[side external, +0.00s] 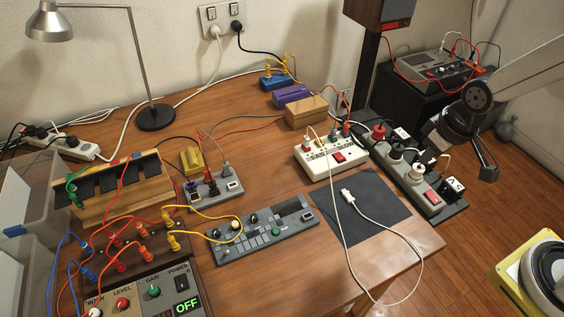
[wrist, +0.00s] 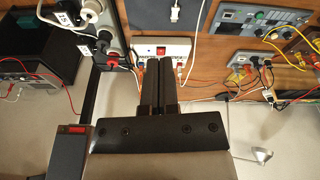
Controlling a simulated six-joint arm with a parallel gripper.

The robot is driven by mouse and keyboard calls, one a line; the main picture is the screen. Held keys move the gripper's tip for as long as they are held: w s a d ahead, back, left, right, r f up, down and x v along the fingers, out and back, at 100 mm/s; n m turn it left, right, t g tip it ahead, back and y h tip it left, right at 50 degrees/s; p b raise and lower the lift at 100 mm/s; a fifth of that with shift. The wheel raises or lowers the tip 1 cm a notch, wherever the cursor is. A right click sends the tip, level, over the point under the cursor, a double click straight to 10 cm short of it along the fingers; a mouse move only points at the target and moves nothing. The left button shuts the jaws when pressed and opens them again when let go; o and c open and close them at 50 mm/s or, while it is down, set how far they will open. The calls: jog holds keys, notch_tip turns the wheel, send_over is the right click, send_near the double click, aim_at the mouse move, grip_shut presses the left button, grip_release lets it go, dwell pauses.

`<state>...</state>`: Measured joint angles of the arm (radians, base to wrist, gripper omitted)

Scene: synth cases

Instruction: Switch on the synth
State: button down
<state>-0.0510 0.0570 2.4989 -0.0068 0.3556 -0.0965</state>
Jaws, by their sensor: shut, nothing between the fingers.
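The synth (side external: 135,294) stands at the bottom left of the side external view, cut off by the lower edge. Its panel has PITCH, LEVEL and GAIN knobs. A dark POWER switch (side external: 182,284) sits at its right, above a display (side external: 187,306) reading OFF in green. Orange, red and blue patch leads run behind the panel. My gripper (side external: 488,165) is at the right, beside the dark power strip and far from the synth. In the wrist view my gripper (wrist: 162,63) is shut and empty. I cannot make out the POWER switch there.
A dark power strip (side external: 450,210) and a white socket box (side external: 313,178) with red switches stand on the right side. A white cable plug (side external: 347,196) lies on a dark mat (side external: 378,238). A grey keypad unit (side external: 225,255) and desk lamp (side external: 155,118) stand leftward.

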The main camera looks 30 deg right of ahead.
jog(key=w+a+f+n, duration=0.2)
jog(key=w+a+n, duration=0.4)
jog(key=a+n, duration=0.15)
jog(key=n+y, duration=0.1)
jog(key=n, duration=2.2)
send_over(227, 279)
jog(key=s+d, duration=0.2)
jog(key=s+d+x, duration=0.1)
jog(key=s+x, duration=0.2)
jog(key=x, duration=1.1)
jog(key=shift+s+f+g, duration=0.15)
jog(key=shift+f+g, duration=0.15)
jog(key=shift+f, duration=0.15)
jog(key=shift+a+f+m, duration=0.15)
jog(key=shift+m, duration=0.1)
